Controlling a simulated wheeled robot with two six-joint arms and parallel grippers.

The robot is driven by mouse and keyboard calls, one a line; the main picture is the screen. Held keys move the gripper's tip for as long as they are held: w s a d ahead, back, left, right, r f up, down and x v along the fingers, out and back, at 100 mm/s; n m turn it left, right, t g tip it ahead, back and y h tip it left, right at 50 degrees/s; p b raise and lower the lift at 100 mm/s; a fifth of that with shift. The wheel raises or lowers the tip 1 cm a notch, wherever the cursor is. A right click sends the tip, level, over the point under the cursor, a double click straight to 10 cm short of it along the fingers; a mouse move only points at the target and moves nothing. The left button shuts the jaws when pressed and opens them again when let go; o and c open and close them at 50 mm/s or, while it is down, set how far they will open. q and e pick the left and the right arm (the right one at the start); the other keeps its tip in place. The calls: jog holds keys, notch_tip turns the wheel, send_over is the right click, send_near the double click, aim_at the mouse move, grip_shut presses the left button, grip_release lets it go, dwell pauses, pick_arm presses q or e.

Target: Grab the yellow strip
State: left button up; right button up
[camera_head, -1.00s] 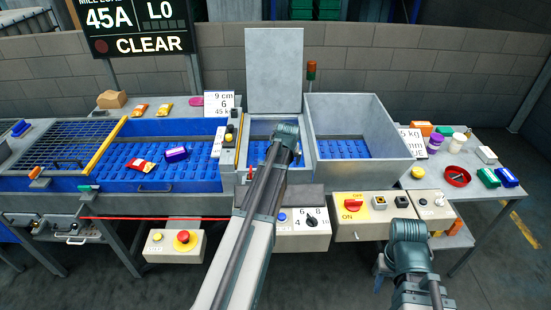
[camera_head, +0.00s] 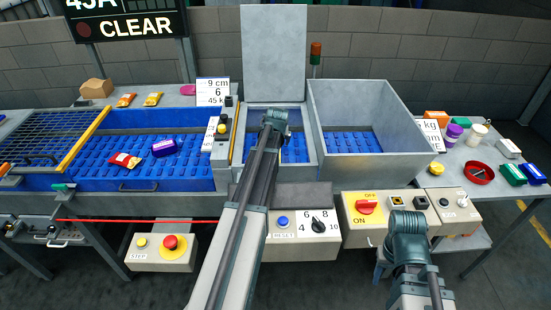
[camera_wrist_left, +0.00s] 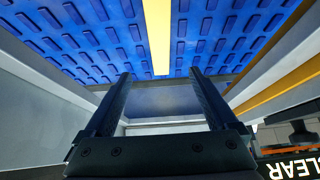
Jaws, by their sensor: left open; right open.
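In the left wrist view a flat yellow strip (camera_wrist_left: 158,35) runs down from the top edge over the ribbed blue floor. Its near end shows between my left fingertips, with a gap on both sides. My left gripper (camera_wrist_left: 161,72) is open and empty. In the head view the left wrist hangs over the narrow middle bin (camera_head: 252,160) and hides its fingers; a sliver of yellow (camera_head: 281,155) shows beside the arm. My right gripper (camera_head: 383,268) is open at the lower right, mostly hidden by its own wrist, away from the bins.
Control boxes (camera_head: 165,252) line the front.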

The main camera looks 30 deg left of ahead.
pick_arm(q)
jog(key=shift+w+a+f, duration=0.1)
jog(key=shift+w+f, duration=0.05)
jog(key=shift+f, duration=0.3)
jog(key=shift+f, duration=0.1)
jog(key=b+x, duration=0.6)
jog(key=x, duration=0.1)
jog(key=shift+f+b, duration=0.1)
jog(key=shift+b, duration=0.2)
jog(key=b+x, duration=0.5)
jog(key=x, duration=0.1)
jog(key=shift+w+a+f, duration=0.1)
jog(key=shift+w+f, duration=0.05)
jog(key=shift+f, duration=0.05)
jog(key=shift+r, duration=0.1)
grip_shut()
